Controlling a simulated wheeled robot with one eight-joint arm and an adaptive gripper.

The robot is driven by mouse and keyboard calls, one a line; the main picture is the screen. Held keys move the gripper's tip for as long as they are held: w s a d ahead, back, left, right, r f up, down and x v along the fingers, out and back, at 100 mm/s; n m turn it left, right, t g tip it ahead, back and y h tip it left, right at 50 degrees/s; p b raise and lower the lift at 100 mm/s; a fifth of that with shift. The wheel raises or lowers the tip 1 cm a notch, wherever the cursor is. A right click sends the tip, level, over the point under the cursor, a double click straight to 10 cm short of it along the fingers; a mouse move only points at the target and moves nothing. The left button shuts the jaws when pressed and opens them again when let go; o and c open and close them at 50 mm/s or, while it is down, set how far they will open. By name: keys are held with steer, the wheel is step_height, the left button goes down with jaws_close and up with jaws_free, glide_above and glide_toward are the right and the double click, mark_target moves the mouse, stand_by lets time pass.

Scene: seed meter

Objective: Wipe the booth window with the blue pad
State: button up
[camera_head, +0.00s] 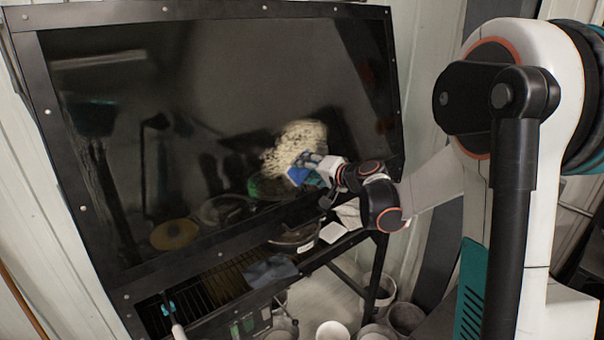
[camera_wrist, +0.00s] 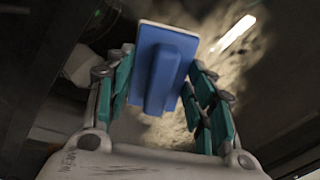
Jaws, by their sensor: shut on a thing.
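The booth window (camera_head: 230,75) is a large dark glossy pane in a black riveted frame. A pale, speckled dirty patch (camera_head: 300,140) shows on its lower right part; in the wrist view the patch (camera_wrist: 205,65) lies behind the pad. My gripper (camera_head: 312,168) is at the lower edge of this patch, shut on the blue pad (camera_head: 297,175). In the wrist view the pad (camera_wrist: 168,50) has a raised blue grip bar between the teal-lined fingers of my gripper (camera_wrist: 165,92). The pad is at or close to the glass; I cannot tell whether it touches.
Below the window is a dark ledge with a grate (camera_head: 215,290), a grey-blue cloth (camera_head: 270,271) and a shallow bowl (camera_head: 295,236). Several pots and buckets (camera_head: 405,317) stand beneath. Reflections in the glass blur what lies behind it.

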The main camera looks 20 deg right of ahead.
mark_target(268, 159)
steer(key=shift+w+d+r+b, duration=0.15)
steer(key=shift+w+d+r, duration=0.45)
steer(key=shift+d, duration=1.3)
steer(key=shift+w+d+r+b, duration=0.1)
steer(key=shift+w+d+r, duration=0.2)
steer(key=shift+w+d, duration=1.1)
steer(key=shift+w+d+r+b, duration=0.2)
steer(key=shift+d+r, duration=0.25)
steer(key=shift+d, duration=1.95)
steer(key=shift+s+a+b, duration=0.35)
steer(key=shift+s+a, duration=0.75)
steer(key=shift+a, duration=2.4)
steer(key=shift+s+a+b, duration=0.3)
steer(key=shift+s+a, duration=0.85)
steer(key=shift+a, duration=2.3)
steer(key=shift+s+a+b, duration=0.35)
steer(key=shift+s+a, duration=0.75)
steer(key=shift+a, duration=2.4)
steer(key=shift+w+a+r+p, duration=0.1)
steer(key=shift+w+r+p, duration=0.1)
steer(key=shift+r+p, duration=0.35)
steer(key=shift+w+r+p, duration=0.2)
steer(key=shift+r+p, duration=0.05)
steer(key=shift+r, duration=0.5)
steer(key=shift+w+d+b, duration=0.15)
steer(key=shift+w+d, duration=0.15)
steer(key=shift+d, duration=0.65)
steer(key=shift+w+d+b, duration=0.15)
steer(key=shift+w+d, duration=0.1)
steer(key=shift+d, duration=0.65)
